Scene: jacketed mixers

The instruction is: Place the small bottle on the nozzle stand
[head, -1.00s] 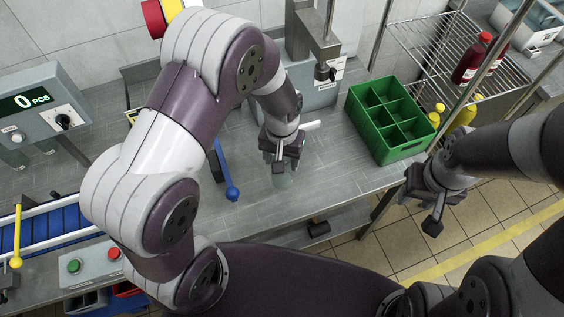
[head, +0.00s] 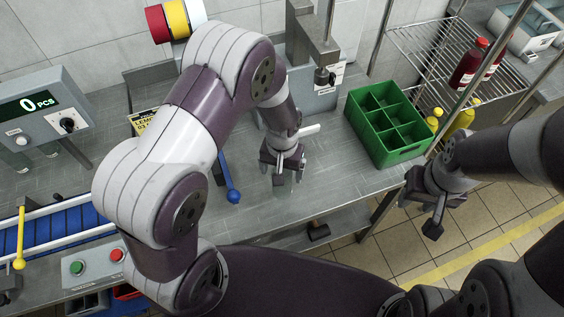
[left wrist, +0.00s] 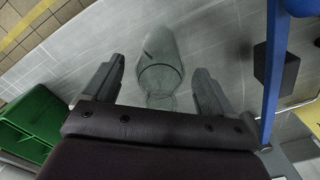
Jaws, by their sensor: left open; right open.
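The small bottle (left wrist: 160,72) is clear, empty-looking glass in the left wrist view, over the grey metal bench. My left gripper (left wrist: 159,82) is open with one finger on each side of the bottle, with a visible gap at both sides. In the head view my left gripper (head: 284,177) is low over the bench and mostly hides the bottle. A grey stand with a column and a nozzle (head: 325,76), seemingly the nozzle stand, is at the back of the bench, beyond my left gripper. My right gripper (head: 434,222) is open and empty, off the bench's right edge.
A green divided crate (head: 405,154) stands right of my left gripper. A blue-handled lever (head: 232,185) is close on its left. A blue conveyor (head: 55,232) and counter box (head: 42,110) are at left. A wire shelf (head: 440,60) with bottles is at back right.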

